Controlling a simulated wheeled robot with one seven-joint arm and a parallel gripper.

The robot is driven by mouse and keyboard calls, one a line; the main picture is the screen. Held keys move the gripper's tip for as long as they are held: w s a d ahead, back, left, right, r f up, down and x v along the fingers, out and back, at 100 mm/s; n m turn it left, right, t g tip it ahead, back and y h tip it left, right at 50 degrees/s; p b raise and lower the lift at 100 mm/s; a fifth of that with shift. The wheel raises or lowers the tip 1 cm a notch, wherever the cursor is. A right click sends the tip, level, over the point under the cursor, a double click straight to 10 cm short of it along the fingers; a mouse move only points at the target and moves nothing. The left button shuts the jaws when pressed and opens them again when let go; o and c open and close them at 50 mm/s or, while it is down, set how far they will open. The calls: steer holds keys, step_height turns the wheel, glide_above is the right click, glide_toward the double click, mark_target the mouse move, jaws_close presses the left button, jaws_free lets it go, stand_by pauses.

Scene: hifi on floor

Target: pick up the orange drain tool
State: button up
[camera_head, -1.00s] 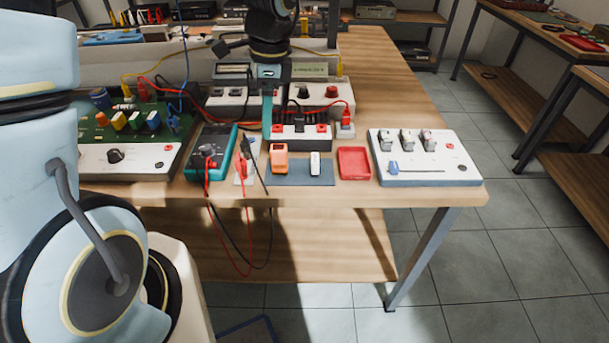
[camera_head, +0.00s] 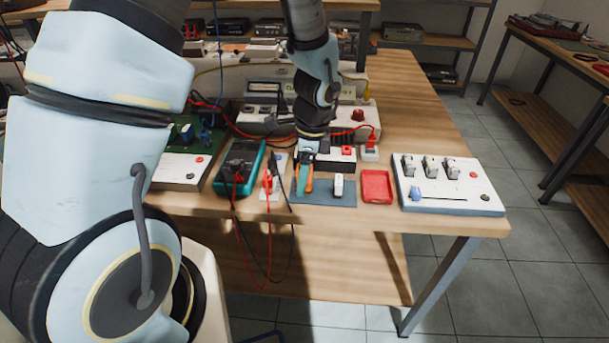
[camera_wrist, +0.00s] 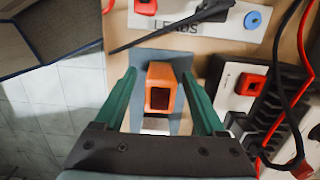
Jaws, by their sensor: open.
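The orange drain tool (camera_wrist: 162,88) lies on a blue-grey mat (camera_wrist: 142,58) on the workbench. In the wrist view it sits between the two green fingers of my gripper (camera_wrist: 161,92), which are open with a gap on either side of it. In the head view my gripper (camera_head: 304,168) points down over the mat, and the orange tool (camera_head: 309,184) is partly hidden behind a finger. I cannot tell how far above the mat the fingertips are.
A white block (camera_head: 338,186) is just right on the same mat. Further right are a red tray (camera_head: 376,187) and a white switch box (camera_head: 448,190). A teal multimeter (camera_head: 240,166) and its leads (camera_head: 267,181) are on the left. A black terminal unit (camera_wrist: 258,98) is close to one finger.

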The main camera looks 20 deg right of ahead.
steer(key=shift+f, duration=0.4)
jaws_close()
stand_by(0.4)
